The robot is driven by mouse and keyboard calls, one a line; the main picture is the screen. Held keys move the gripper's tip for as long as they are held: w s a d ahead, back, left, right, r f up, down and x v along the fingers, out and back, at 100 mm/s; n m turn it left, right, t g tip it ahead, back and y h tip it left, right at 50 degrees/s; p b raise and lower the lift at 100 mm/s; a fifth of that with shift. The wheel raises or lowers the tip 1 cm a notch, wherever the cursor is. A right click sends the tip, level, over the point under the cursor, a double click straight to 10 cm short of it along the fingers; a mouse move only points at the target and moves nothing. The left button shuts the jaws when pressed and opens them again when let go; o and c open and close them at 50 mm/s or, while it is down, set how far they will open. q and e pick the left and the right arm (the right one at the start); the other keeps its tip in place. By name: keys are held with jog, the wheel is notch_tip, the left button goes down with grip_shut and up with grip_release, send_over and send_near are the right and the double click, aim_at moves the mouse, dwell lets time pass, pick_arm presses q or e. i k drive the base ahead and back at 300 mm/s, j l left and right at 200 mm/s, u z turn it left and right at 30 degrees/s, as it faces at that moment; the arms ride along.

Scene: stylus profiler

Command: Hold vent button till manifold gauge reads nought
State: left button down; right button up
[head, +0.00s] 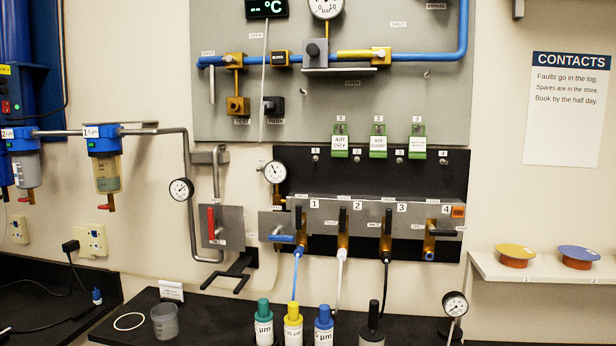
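A round white gauge (275,172) with a dark rim stands at the upper left end of the grey manifold (370,208). Its needle is too small to read surely. The manifold carries four numbered outlets with valve handles. The handles at 2 (342,220) and 3 (388,222) stand upright; the one at 4 (441,232) lies sideways. The blue handle (282,238) at the left end also lies sideways. I cannot surely pick out the vent button. Neither of my grippers shows in the head view.
Another gauge (181,190) hangs on the grey pipe at left, near a red upright lever (211,222). A black forked bracket (232,272) juts out below. Several capped bottles (264,325) and a grey cup (165,321) stand on the black bench. A shelf (540,272) holds two discs.

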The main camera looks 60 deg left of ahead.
aim_at(457, 212)
jog(key=u, duration=1.6)
